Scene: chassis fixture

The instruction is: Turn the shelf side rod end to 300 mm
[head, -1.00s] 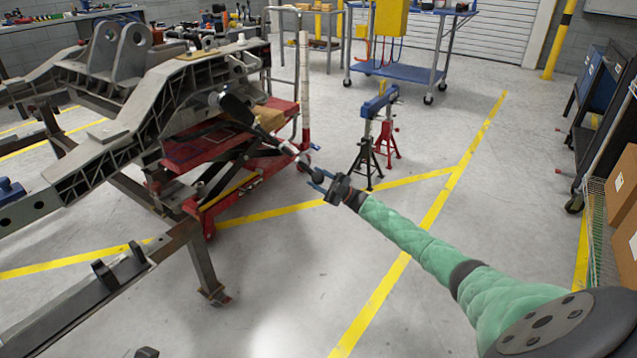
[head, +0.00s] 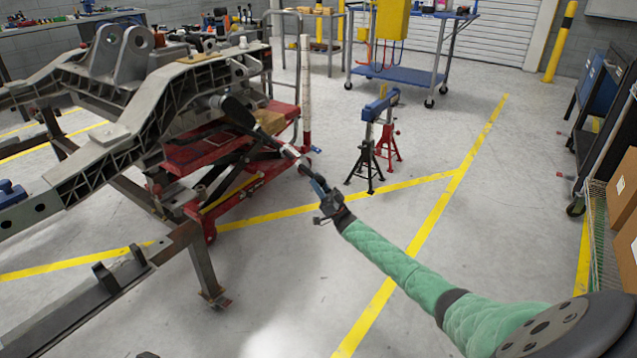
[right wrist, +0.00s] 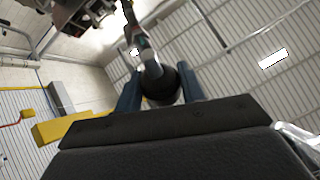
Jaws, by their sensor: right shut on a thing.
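A rod with a thick dark sleeve (head: 238,112) runs from the grey chassis frame (head: 88,178) down to the right, toward my right gripper. My right gripper (head: 316,183) is shut on the rod's outer end, clear of the frame. In the right wrist view the dark round rod end (right wrist: 160,84) sits between the two blue fingers of the right gripper (right wrist: 160,92), and the rod leads up and away from it. No scale or 300 mm mark is readable. My left gripper does not show.
A red lift table (head: 195,150) stands under the frame behind the rod. Black and red jack stands (head: 366,160) are just right of my right gripper. A blue cart (head: 400,75) stands at the back. Shelving with boxes (head: 622,190) lines the right. The floor between is clear.

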